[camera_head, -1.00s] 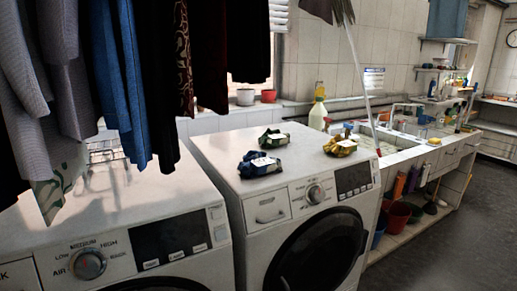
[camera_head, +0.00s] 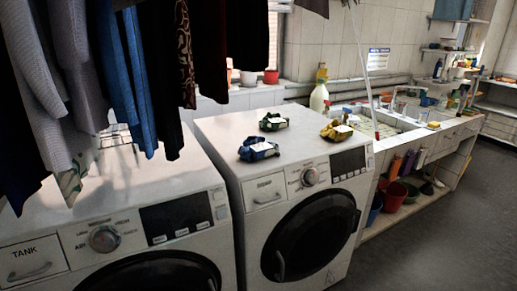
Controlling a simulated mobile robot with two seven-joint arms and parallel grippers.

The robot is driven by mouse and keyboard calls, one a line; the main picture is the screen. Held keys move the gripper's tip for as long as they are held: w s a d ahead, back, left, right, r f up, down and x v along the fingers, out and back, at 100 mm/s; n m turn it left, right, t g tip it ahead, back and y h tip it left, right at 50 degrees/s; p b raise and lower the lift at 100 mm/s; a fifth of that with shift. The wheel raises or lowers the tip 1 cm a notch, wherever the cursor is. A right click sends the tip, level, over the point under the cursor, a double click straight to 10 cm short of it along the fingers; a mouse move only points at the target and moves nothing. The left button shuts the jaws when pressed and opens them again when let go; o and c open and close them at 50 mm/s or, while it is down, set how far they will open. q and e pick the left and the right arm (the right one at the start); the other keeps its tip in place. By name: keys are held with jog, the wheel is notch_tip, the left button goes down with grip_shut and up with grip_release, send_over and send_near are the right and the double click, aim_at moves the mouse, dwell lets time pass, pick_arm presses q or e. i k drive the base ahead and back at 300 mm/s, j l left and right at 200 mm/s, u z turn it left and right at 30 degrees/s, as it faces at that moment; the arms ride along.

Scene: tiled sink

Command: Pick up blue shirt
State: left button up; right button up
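Several folded cloth bundles with white labels lie apart on top of the right washing machine (camera_head: 215,128). The blue bundle (camera_head: 258,150), which looks like the blue shirt, is nearest the front left. A green bundle (camera_head: 273,122) lies behind it and a yellow bundle (camera_head: 337,132) lies to the right. Blue garments (camera_head: 137,75) also hang among the clothes at the upper left. Neither of my grippers is in view.
Hanging clothes (camera_head: 52,90) cover the upper left, above the left washing machine (camera_head: 180,190). A spray bottle (camera_head: 319,95) stands behind the right machine. A tiled sink (camera_head: 385,128) is to the right. Dark floor (camera_head: 440,235) is clear at the lower right.

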aim_at(254, 148)
jog(key=i+l+u, duration=0.2)
jog(key=l, duration=0.65)
jog(key=i+l+u, duration=0.25)
jog(key=i+l, duration=0.15)
jog(key=l, duration=0.45)
jog(key=i+l+u, duration=0.2)
jog(key=l, duration=0.75)
jog(key=i+l+u, duration=0.2)
jog(key=l, duration=0.7)
jog(key=k+l+u, duration=0.1)
jog(key=l+u, duration=0.15)
jog(key=l, duration=0.7)
